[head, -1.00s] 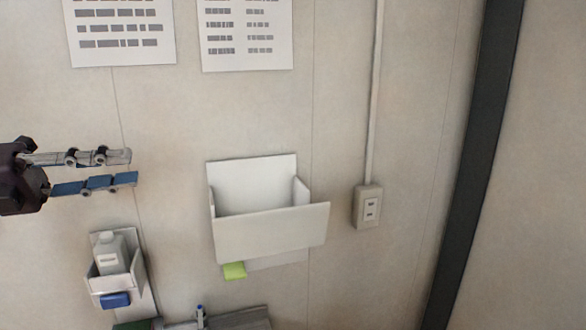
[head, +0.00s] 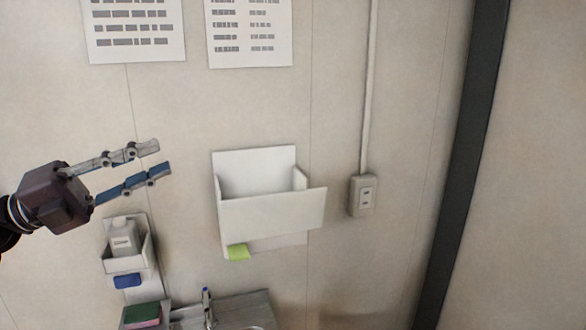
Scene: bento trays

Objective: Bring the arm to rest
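My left gripper (head: 164,158) comes in from the left in the head view, in front of the wall. Its two long fingers, one grey and one blue, point right and slightly up. They stand apart with nothing between them, so it is open and empty. My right gripper is not in view. No bento tray shows in this view.
A white wall holder (head: 270,212) hangs mid-view, with a green tag (head: 238,252) below. A small holder with a white bottle (head: 123,240) is at lower left. A sink tap (head: 207,306) shows at the bottom. An outlet (head: 362,195) and dark post (head: 464,170) are right.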

